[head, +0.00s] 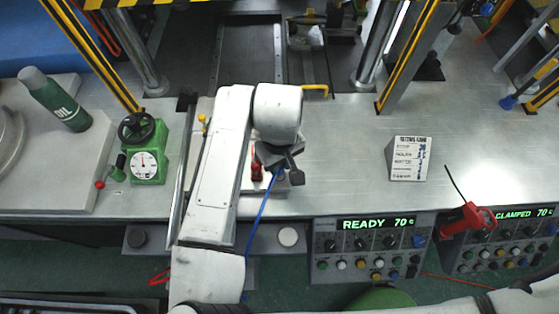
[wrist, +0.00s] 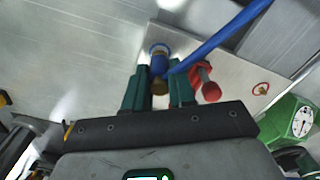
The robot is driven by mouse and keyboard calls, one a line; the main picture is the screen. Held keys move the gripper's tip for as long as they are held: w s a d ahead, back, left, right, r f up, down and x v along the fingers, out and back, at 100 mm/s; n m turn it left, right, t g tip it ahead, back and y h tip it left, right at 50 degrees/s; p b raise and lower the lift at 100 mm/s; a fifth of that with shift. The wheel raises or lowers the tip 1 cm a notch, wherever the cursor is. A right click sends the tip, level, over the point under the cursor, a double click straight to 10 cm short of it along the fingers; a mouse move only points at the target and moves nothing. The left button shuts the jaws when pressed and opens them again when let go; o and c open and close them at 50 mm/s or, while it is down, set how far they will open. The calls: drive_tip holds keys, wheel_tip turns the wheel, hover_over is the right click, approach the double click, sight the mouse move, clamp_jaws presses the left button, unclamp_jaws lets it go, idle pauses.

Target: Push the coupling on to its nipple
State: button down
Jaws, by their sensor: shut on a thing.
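The coupling (wrist: 159,66), blue with a brass end, sits between the two green fingers of my gripper (wrist: 160,88) in the wrist view. My gripper is shut on it. A blue hose (wrist: 222,40) runs from beside the coupling to the upper right; it also shows below my gripper in the head view (head: 261,222). A blue ring shows at the coupling's far end, against a pale metal plate (wrist: 118,62). I cannot tell whether it is seated on the nipple, which I cannot make out. In the head view my wrist hides the coupling.
A red-handled part (wrist: 208,86) stands close to the right of my fingers, also in the head view (head: 256,170). A green gauge unit (head: 148,155) stands to the left. A sign card (head: 410,158) stands on the right. Control panels (head: 372,248) line the front edge.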

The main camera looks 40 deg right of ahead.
drive_tip(key=shift+f+b, duration=0.35)
drive_tip(key=shift+f, duration=0.3)
drive_tip(key=c, duration=0.9)
unclamp_jaws()
drive_tip(key=shift+o, duration=0.2)
wheel_tip(320, 180, up, 11)
drive_tip(key=shift+f+b, duration=0.1)
drive_tip(key=shift+b, duration=0.45)
